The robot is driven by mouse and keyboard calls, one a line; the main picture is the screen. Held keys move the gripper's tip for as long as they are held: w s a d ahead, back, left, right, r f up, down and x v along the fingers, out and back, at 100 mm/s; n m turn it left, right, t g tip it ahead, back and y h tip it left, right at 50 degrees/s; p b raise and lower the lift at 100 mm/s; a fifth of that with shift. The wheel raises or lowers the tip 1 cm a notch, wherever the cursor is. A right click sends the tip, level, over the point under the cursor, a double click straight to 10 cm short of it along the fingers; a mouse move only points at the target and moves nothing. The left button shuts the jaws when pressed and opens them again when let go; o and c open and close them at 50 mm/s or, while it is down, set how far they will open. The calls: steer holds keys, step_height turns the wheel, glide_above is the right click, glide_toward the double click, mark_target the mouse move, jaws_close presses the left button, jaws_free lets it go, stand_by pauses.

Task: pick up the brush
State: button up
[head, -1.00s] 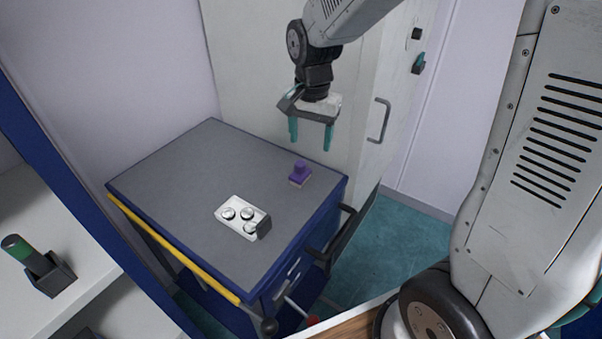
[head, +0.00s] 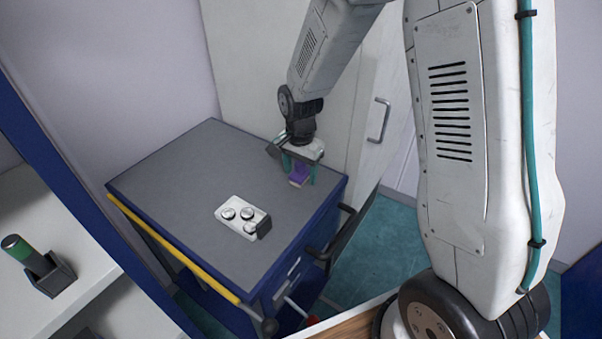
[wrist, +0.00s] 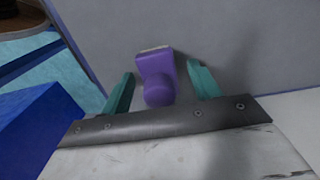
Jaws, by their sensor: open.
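The purple brush (head: 298,177) stands on the grey cabinet top (head: 190,180), near its back right edge. My gripper (head: 299,172) is lowered over it, fingers pointing down. In the wrist view the brush (wrist: 158,82) is between the two teal fingers of my gripper (wrist: 160,92). A gap shows on each side, so the fingers are open and hold nothing. The brush's rounded handle faces the camera and its pale bristle edge shows at the far end. In the head view the gripper partly hides the brush's upper part.
A white tray with round metal pieces (head: 236,226) lies on the cabinet top, in front of the brush. A yellow rail (head: 180,248) runs along the left edge. A dark open panel (head: 350,240) stands at the right side. The left of the top is clear.

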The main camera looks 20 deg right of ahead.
mark_target(300, 163)
steer(key=c, duration=1.1)
step_height(300, 163, up, 10)
steer(key=shift+r, duration=0.1)
steer(key=shift+o, duration=1.1)
steer(key=shift+c, duration=0.4)
